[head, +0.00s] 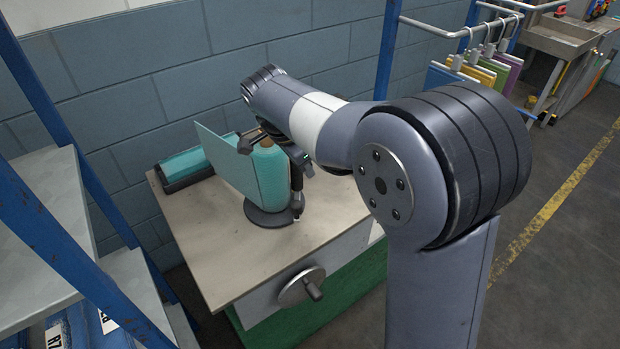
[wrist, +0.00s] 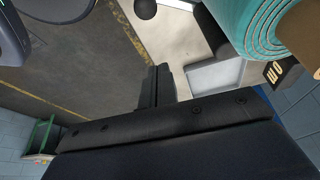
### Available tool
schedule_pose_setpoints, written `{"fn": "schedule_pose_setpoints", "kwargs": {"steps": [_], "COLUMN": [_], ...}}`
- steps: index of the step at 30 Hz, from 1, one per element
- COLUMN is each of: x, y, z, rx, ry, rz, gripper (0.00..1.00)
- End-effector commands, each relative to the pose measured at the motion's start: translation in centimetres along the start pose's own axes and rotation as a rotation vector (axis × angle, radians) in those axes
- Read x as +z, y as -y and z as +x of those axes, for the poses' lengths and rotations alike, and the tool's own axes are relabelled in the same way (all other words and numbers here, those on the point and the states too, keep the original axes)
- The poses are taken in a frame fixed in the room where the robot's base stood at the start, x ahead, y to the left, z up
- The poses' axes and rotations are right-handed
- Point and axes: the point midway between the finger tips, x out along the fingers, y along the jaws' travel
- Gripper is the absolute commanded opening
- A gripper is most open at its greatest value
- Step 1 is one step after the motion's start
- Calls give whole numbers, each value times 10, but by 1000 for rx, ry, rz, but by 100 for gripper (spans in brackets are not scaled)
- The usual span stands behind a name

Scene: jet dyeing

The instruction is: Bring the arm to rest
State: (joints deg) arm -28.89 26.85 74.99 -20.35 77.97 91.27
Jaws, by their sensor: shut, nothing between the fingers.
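My arm reaches from the right over the bench (head: 215,250) in the head view, bent at the elbow. My gripper (wrist: 155,86) shows in the wrist view as two dark fingers closed together, with nothing between them. In the head view its fingertips are hard to make out behind the arm and beside the teal roll. The teal roll (head: 270,180) stands upright on a round dark base, with a flat teal sheet (head: 226,160) at its left. In the wrist view the roll (wrist: 270,30) is at the upper right, apart from the fingertips.
A dark tray (head: 187,183) with teal cloth lies at the back of the bench by the wall. A crank wheel (head: 302,287) sticks out of the front. Blue shelving (head: 45,200) stands at left. Coloured swatches (head: 478,72) hang from a rail behind my arm. Floor at right is open.

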Motion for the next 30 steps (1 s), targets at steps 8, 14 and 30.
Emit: {"fn": "schedule_pose_setpoints", "kwargs": {"steps": [8,14,30], "x": [0,0,0], "y": [0,0,-2], "z": [-11,-10,63], "rx": [1,1,6], "ry": [0,0,-1], "rz": [0,0,1], "gripper": [0,0,0]}}
